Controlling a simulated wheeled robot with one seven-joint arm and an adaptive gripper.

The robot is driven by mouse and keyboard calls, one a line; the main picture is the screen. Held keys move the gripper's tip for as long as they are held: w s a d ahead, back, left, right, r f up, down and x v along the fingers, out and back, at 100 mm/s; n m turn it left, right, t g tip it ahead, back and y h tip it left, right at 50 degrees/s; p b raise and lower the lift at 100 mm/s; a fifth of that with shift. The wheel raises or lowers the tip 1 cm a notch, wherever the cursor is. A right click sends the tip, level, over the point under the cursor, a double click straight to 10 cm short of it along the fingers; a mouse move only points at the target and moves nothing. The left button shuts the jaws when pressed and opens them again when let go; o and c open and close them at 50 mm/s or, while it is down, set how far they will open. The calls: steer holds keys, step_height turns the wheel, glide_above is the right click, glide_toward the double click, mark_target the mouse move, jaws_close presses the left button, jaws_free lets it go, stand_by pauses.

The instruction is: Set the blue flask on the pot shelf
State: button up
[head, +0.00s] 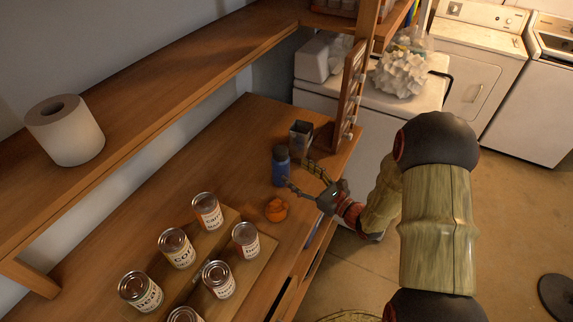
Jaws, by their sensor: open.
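The blue flask (281,168) stands upright on the wooden counter, near its right end. It has a blue body and a dark cap. My gripper (296,174) is open, with its fingers reaching left toward the flask. One finger is in front of the flask's lower right side and the other is behind it to the right. I cannot tell whether they touch it. No shelf in view is marked as the pot shelf; a long wooden shelf (180,75) runs along the wall above the counter.
An orange object (276,209) sits just in front of the flask, and a grey metal tin (300,138) stands behind it. Several labelled cans (207,211) stand on a wooden riser at the lower left. A paper roll (64,130) is on the wall shelf. A wooden upright (350,92) rises at the counter's end.

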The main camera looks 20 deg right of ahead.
steer(key=v, duration=0.4)
steer(key=shift+s, duration=0.1)
steer(key=s+a+r+n+g+y, duration=0.2)
steer(key=s+a+r+n+g, duration=0.15)
steer(key=a+n, duration=0.2)
steer(key=s+a+r+n+g+y, duration=0.3)
steer(key=a+r+n+g, duration=0.1)
steer(key=a, duration=0.3)
steer(key=s+a+r+n+g+h, duration=0.25)
steer(key=s+a+n+g, duration=0.3)
steer(key=s+n, duration=0.3)
steer(key=s+d+r+n+g+h, duration=0.1)
steer(key=s+d+r+n+h, duration=0.1)
steer(key=s+d+n+h, duration=0.35)
steer(key=s+d+r+n+t+h, duration=0.3)
steer(key=s+d+r+n+h, duration=0.1)
steer(key=d+r+n+h, duration=0.1)
steer(key=shift+d+r+n+t+h, duration=0.4)
steer(key=shift+d+r+n, duration=0.45)
steer(key=shift+d, duration=0.15)
